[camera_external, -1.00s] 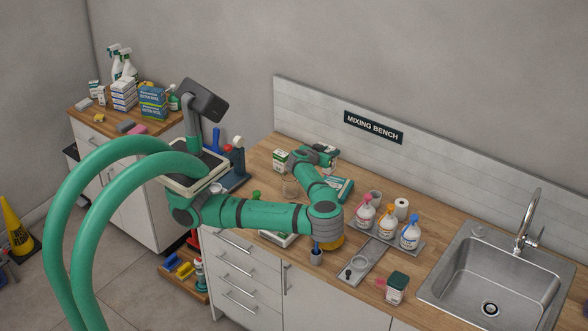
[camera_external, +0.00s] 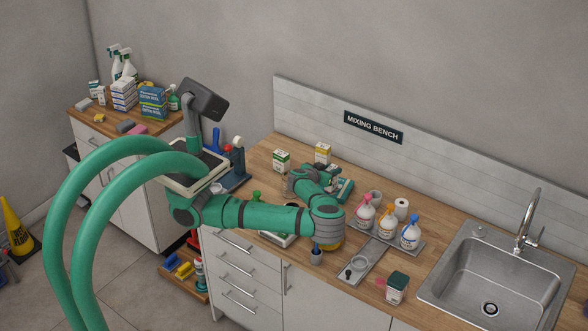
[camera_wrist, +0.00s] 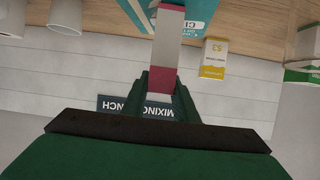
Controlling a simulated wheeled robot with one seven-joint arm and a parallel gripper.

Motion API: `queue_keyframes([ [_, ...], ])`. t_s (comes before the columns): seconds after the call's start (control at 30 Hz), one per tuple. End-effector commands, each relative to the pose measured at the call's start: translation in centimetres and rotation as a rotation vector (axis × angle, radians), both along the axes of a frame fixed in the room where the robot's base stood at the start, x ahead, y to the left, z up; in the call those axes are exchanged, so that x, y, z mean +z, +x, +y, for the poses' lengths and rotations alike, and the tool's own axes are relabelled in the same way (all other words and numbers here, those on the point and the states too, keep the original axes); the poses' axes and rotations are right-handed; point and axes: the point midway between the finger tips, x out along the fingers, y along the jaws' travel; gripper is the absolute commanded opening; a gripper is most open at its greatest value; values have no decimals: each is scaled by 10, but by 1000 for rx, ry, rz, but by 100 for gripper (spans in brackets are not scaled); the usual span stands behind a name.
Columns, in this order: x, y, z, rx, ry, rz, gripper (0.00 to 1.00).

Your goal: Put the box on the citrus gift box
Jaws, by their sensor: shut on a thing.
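A narrow white box with magenta bands (camera_wrist: 165,55) is held between the jaws of my gripper (camera_wrist: 160,82), which is shut on it. It reaches toward the top of the wrist view. The teal citrus gift box (camera_wrist: 198,18), with upside-down white lettering, is at the top of that view, partly hidden behind the held box. Whether the two touch I cannot tell. In the external view the gift box (camera_external: 346,189) shows as a teal patch just right of my gripper (camera_external: 328,186). The held box is not clear there, hidden by my arm.
A yellow-and-white box (camera_external: 322,152) and a green-and-white box (camera_external: 281,160) stand near the wall. Spray bottles (camera_external: 386,222) stand on a tray to the right, with a white roll (camera_external: 402,208) behind. The sink (camera_external: 490,275) lies farther right.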

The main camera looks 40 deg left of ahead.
Motion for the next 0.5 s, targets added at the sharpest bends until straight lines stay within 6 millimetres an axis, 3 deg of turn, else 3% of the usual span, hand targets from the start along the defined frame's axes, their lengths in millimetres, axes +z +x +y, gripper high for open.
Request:
queue_keyframes([
  [0.2, -3, 0, 0, 0, 2, 0, 3],
  [0.23, -4, 0, 0, 1, 1, 1, 29],
  [0.3, -3, 0, 0, 0, 0, 0, 45],
  [0.5, -3, 0, 0, 0, 0, 0, 45],
])
